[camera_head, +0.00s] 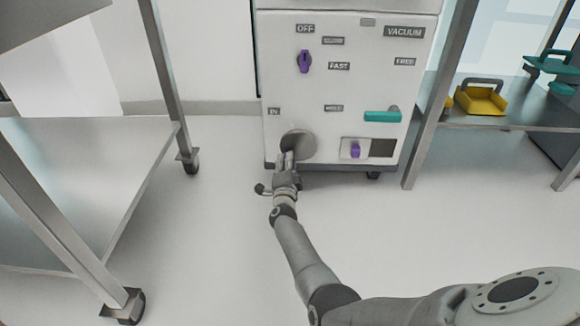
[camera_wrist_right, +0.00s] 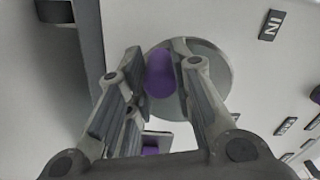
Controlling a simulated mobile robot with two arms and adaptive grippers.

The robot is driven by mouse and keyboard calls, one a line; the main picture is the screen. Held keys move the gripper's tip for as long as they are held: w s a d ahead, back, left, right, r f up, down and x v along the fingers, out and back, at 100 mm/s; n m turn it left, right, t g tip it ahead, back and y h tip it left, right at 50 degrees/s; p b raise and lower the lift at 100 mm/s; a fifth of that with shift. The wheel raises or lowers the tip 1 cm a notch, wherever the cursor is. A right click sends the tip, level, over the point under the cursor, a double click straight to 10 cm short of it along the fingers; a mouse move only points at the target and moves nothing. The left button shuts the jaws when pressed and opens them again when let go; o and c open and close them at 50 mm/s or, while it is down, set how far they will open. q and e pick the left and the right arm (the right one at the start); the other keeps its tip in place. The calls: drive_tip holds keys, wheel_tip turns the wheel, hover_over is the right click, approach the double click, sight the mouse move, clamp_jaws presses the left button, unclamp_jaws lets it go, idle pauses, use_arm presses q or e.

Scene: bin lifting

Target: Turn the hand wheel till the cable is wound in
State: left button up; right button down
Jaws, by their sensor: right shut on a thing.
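The hand wheel is a grey round disc (camera_head: 299,144) low on the left of the white vacuum cabinet's front (camera_head: 345,85). It also shows in the right wrist view (camera_wrist_right: 215,72), with a purple handle (camera_wrist_right: 160,75) standing out from it. My right gripper (camera_head: 287,158) is at the wheel's lower left edge in the head view. In the right wrist view its two fingers (camera_wrist_right: 150,75) are on either side of the purple handle, shut on it. The fingers hide the handle in the head view. I see no cable. My left gripper is not in view.
The cabinet also has a purple knob (camera_head: 304,61), a teal handle (camera_head: 382,117) and a small purple slider (camera_head: 355,150). A metal table (camera_head: 85,190) stands at the left. A shelf (camera_head: 520,118) with a yellow carrier (camera_head: 482,99) stands at the right. Floor before the cabinet is clear.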

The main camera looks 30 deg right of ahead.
drive_tip(key=m, duration=0.1)
drive_tip(key=r+m, duration=0.1)
drive_tip(key=m, duration=0.1)
drive_tip(key=shift+w+a+r, duration=0.15)
drive_tip(key=shift+w+a, duration=0.05)
drive_tip(key=shift+a, duration=0.2)
drive_tip(key=shift+a+r+m, duration=0.1)
drive_tip(key=shift+r+m, duration=0.15)
drive_tip(key=shift+m, duration=0.5)
drive_tip(key=shift+r+m, duration=0.25)
drive_tip(key=shift+m, duration=0.5)
drive_tip(key=c, duration=1.3)
unclamp_jaws()
drive_tip(key=shift+o, duration=0.2)
